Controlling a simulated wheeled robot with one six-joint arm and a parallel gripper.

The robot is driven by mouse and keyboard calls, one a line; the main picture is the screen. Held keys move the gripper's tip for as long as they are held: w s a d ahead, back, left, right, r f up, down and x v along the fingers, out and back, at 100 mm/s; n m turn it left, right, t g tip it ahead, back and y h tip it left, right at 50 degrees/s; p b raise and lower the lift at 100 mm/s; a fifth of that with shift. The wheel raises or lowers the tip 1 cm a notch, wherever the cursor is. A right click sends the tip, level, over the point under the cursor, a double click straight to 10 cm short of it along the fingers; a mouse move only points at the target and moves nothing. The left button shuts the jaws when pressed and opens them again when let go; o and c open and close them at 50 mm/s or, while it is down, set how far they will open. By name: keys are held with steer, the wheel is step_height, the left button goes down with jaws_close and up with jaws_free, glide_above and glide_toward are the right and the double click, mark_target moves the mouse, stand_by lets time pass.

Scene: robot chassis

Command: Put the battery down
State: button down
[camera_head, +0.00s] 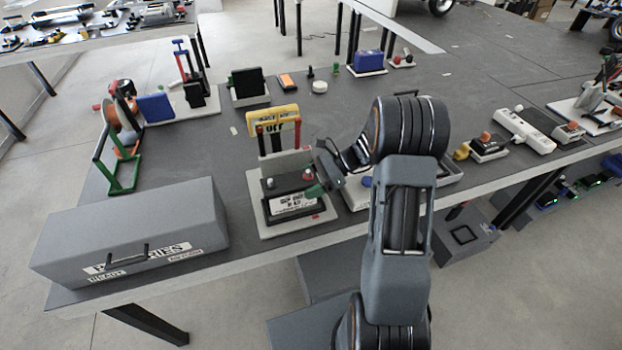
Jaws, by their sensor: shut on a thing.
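A dark battery (292,207) with a white printed label and red and grey knobs on top is at the middle front of the bench. It is at a pale base plate (268,230); I cannot tell whether its underside touches the plate. My gripper (318,186) is at the battery's right side, shut, by a small green part (315,191) there. The fingertips are small and partly hidden, so the exact grip is unclear. A yellow-topped frame (273,114) with printed letters and red and black legs stands just behind the battery.
A long grey box (130,225) labelled for batteries fills the bench's left front. A green frame (115,160) and blue block (155,108) stand behind it. A blue box (368,61) is at the back. A white strip (524,131) is at right.

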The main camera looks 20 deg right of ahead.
steer(key=shift+f, duration=1)
steer(key=shift+f, duration=0.15)
steer(key=shift+c, duration=0.5)
jaws_free()
steer(key=shift+f, duration=0.1)
